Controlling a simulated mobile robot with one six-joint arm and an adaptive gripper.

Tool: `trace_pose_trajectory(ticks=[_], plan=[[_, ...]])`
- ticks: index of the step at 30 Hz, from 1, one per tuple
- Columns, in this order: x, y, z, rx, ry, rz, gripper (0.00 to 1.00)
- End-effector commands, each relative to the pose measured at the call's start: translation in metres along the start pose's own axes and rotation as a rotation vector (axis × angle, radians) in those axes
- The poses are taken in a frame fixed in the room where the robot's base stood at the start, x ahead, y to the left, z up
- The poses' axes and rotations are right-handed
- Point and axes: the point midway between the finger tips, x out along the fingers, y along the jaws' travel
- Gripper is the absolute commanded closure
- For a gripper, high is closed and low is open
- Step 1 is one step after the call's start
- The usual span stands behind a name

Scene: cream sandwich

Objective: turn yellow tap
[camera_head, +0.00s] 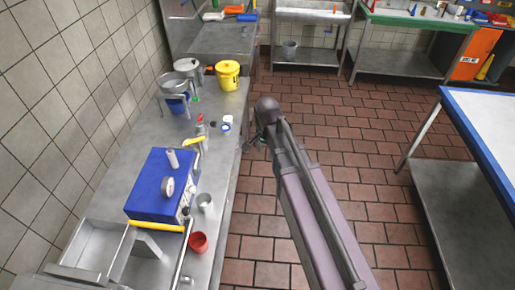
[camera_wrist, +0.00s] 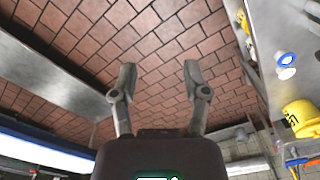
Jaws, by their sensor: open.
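A yellow bar-shaped part (camera_head: 157,226), which looks like the yellow tap, lies across the metal sink (camera_head: 92,246) at the lower left of the head view. A metal pipe stands at its right end. A smaller yellow piece (camera_head: 195,141) is farther along the counter, beside a red-topped item; I cannot tell what it is. My gripper (camera_head: 254,142) is beside the counter's right edge, over the floor and away from the bar. In the wrist view, my gripper (camera_wrist: 160,80) has its fingers spread, with only floor tiles between them.
A blue box with a gauge (camera_head: 155,188), a metal cup (camera_head: 204,202) and a red cup (camera_head: 198,243) stand near the sink. A yellow bucket (camera_head: 228,75) and metal pots (camera_head: 187,70) are farther back. A blue-edged table (camera_head: 488,130) is at right. The tiled floor between is clear.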

Motion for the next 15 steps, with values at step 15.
trace_pose_trajectory(ticks=[15], plan=[[0.0066, 0.0099, -0.0029, -0.028, 0.0, 0.0, 0.4]])
